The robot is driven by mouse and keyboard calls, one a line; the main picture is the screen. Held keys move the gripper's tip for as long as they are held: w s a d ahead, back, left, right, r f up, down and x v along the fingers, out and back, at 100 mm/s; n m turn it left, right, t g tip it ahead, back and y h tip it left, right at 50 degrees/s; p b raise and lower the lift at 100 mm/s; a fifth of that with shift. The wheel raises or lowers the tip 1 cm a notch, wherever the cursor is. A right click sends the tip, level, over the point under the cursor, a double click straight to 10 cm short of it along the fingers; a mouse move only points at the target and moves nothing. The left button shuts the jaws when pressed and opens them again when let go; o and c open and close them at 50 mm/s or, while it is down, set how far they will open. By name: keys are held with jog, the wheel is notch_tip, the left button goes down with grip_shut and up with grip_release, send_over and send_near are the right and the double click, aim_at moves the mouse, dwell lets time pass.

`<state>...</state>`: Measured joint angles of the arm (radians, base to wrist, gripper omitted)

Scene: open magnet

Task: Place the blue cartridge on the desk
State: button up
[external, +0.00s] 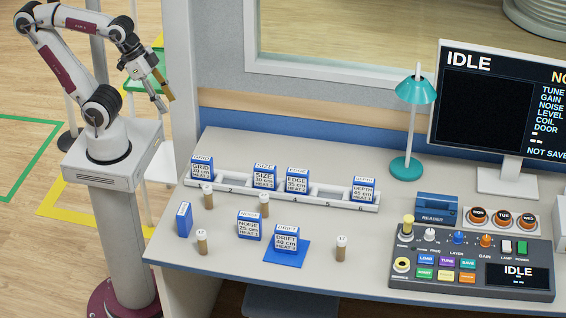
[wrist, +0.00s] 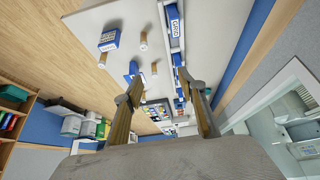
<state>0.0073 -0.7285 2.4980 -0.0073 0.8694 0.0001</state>
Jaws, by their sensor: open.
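Several blue cartridges with white labels show in the external view. GRID (external: 202,178), SIZE (external: 264,181), EDGE (external: 298,183) and DEPTH (external: 363,191) stand in the white slotted rack (external: 318,203). One cartridge (external: 184,219) stands turned on the desk (external: 215,262) at the left. NOISE (external: 249,226) stands on the desk, and DRIFT (external: 287,238) stands on a blue mat (external: 272,252). My gripper (external: 166,94) is open and empty, raised left of the desk, apart from every cartridge. In the wrist view its spread fingers (wrist: 165,90) have cartridges beyond them.
Several small tan vials with white caps, one (external: 341,248) at the right, stand among the cartridges. A teal lamp (external: 408,130), a blue reader (external: 437,207), a control console (external: 470,262) and a monitor (external: 497,110) occupy the right side. Bare desk lies along the front left.

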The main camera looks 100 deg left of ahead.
jog(key=w+d+f+t+h, duration=0.15)
jog(key=w+d, duration=0.35)
jog(key=w, duration=0.7)
jog(key=t, duration=0.3)
send_over(248, 215)
jog(key=a, duration=0.2)
notch_tip(248, 215, down, 12)
jog(key=f, duration=0.2)
jog(key=w+d+f+t+y, duration=0.1)
jog(key=f, duration=0.2)
jog(key=w+f+t, duration=0.1)
jog(key=f, duration=0.2)
jog(key=shift+d+f+t+y, duration=0.1)
jog(key=shift+d+t+y, duration=0.15)
jog(key=shift+d, duration=0.1)
jog(key=shift+d+f+t, duration=0.1)
jog(key=shift+f+t, duration=0.2)
jog(key=shift+f, duration=0.4)
jog(key=shift+f, duration=0.2)
jog(key=shift+f, duration=1.75)
jog(key=shift+f, duration=0.1)
